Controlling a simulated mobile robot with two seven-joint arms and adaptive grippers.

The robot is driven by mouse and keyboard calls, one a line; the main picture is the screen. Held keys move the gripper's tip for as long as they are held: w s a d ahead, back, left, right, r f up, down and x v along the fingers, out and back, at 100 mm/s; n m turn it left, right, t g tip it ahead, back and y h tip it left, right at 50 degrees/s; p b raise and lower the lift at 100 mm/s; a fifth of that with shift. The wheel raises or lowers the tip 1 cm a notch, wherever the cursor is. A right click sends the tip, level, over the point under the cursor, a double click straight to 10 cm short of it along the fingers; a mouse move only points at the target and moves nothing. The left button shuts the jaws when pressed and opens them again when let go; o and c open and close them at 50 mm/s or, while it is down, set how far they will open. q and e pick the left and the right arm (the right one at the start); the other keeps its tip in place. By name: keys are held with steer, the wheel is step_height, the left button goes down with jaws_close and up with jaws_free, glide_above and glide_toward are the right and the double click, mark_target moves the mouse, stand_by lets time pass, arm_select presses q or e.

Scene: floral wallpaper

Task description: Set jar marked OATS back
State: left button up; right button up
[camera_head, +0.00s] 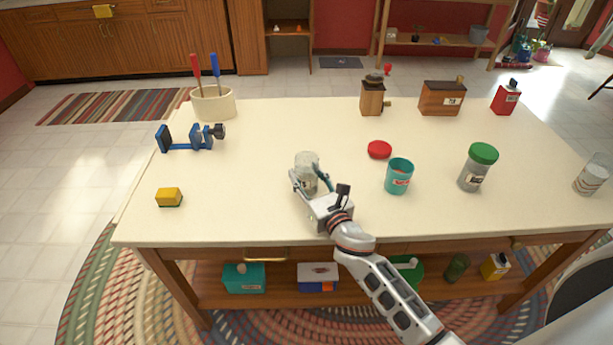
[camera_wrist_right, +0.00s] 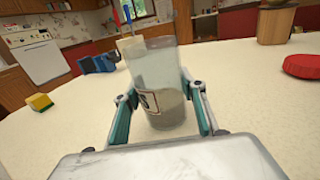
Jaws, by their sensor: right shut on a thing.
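A clear glass jar (camera_head: 307,165) with pale contents stands upright at the middle of the table, without a lid. My right gripper (camera_head: 311,187) is shut around it from the front. The right wrist view shows the jar (camera_wrist_right: 158,80) between both fingers, partly filled, with a label at its left side; the text is too small to read. I cannot tell whether its base touches the table. A teal jar (camera_head: 399,176) with a label stands open to the right, beside a red lid (camera_head: 379,149). A green-lidded jar (camera_head: 478,167) stands further right. My left gripper is not in view.
The cream tabletop (camera_head: 250,180) is clear just left of the jar. A yellow-green sponge (camera_head: 169,197), a blue clamp-like tool (camera_head: 190,138) and a utensil crock (camera_head: 213,103) are at left. A grinder (camera_head: 373,95), wooden box (camera_head: 442,98) and red tin (camera_head: 506,98) line the back; a glass (camera_head: 592,175) stands right.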

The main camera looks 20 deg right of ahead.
steer(key=shift+f, duration=0.1)
steer(key=o, duration=1.2)
steer(key=shift+r, duration=0.25)
steer(key=s, duration=0.7)
steer(key=s+d, duration=0.1)
steer(key=s, duration=0.2)
steer(key=shift+s+d+f, duration=0.1)
steer(key=shift+s+f, duration=0.1)
steer(key=shift+s, duration=0.05)
steer(key=shift+s+d+r, duration=0.1)
steer(key=shift+s, duration=0.65)
